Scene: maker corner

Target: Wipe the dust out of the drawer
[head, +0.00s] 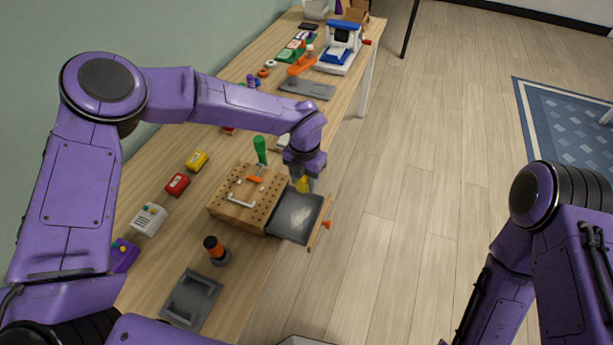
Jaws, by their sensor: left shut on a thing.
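The drawer (285,232) is pulled open to the right from a wooden box with holes in its top (225,205). Its inside is dark grey, with a pale dusty patch (302,212) in the middle. The drawer's wooden front carries an orange knob (327,225). My left gripper (301,180) points down at the drawer's far end and is shut on a small yellow thing (303,185), partly hidden by the fingers. I cannot tell whether it touches the drawer floor. My right arm shows at the right, but its gripper is out of the frame.
A green-handled tool (260,150) stands at the box's far side. Left of the box are a yellow block (197,161), a red block (177,185) and a white device (149,219). A black-and-orange item (215,250) and a grey tray (191,299) are nearer. Open floor lies right.

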